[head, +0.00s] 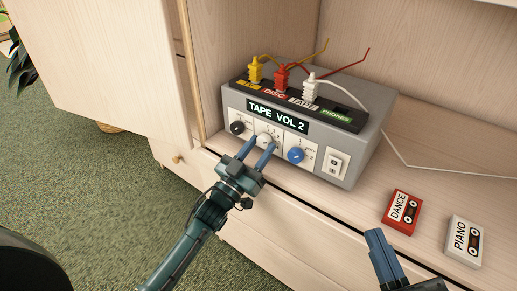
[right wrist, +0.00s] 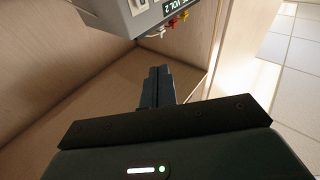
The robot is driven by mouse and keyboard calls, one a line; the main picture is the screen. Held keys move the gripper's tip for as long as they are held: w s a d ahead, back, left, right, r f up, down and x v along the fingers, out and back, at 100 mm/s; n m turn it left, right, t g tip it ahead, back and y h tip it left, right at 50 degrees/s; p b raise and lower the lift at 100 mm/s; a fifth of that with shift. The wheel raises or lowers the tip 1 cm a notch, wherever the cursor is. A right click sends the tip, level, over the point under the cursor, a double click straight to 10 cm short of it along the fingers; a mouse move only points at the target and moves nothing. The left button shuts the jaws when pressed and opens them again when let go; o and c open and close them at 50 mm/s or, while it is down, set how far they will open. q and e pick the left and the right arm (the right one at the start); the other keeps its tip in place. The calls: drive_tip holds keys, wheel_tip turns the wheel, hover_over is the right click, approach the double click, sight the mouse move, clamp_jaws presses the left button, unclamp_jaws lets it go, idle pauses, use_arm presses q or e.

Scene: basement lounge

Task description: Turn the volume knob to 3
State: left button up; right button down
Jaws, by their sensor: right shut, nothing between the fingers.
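The grey tape unit (head: 345,172) stands on the wooden shelf. Its display (head: 277,117) reads "TAPE VOL 2". Below it are a black knob (head: 237,127), a white knob (head: 264,139) and a blue knob (head: 296,155). My left gripper (head: 262,143) is at the white knob, with its fingers apart and their tips on either side of it. The fingers partly hide this knob, and I cannot tell whether they press on it. My right gripper (head: 375,235) is shut and empty, in front of the unit to the right; it also shows in the right wrist view (right wrist: 157,72).
Yellow (head: 255,70), red (head: 281,78) and white (head: 310,88) plugs stand in the unit's top, with cables. A red DANCE cassette (head: 401,211) and a white PIANO cassette (head: 464,241) lie on the shelf near my right gripper. A cabinet door (head: 110,70) stands at the left.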

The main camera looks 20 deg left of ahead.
use_arm(q)
drive_tip(key=c, duration=0.6)
drive_tip(key=shift+o, duration=0.2)
drive_tip(key=shift+m, duration=0.3)
use_arm(e)
drive_tip(key=shift+r, duration=0.15)
use_arm(q)
drive_tip(key=shift+a+r+m+h+p, duration=0.1)
drive_tip(key=shift+m+h+p, duration=0.25)
drive_tip(key=shift+m+h, duration=0.35)
drive_tip(key=m+g+h+p, duration=0.1)
drive_tip(key=m, duration=0.3)
drive_tip(key=shift+a, duration=0.1)
drive_tip(key=shift+w+m+g+h+p, duration=0.1)
drive_tip(key=shift+m+g+h+p, duration=0.2)
drive_tip(key=shift+m+g+h, duration=0.55)
drive_tip(key=shift+m, duration=0.55)
use_arm(e)
drive_tip(key=shift+d+f+h, duration=0.25)
drive_tip(key=shift+f+h, duration=0.05)
drive_tip(key=shift+f, duration=0.1)
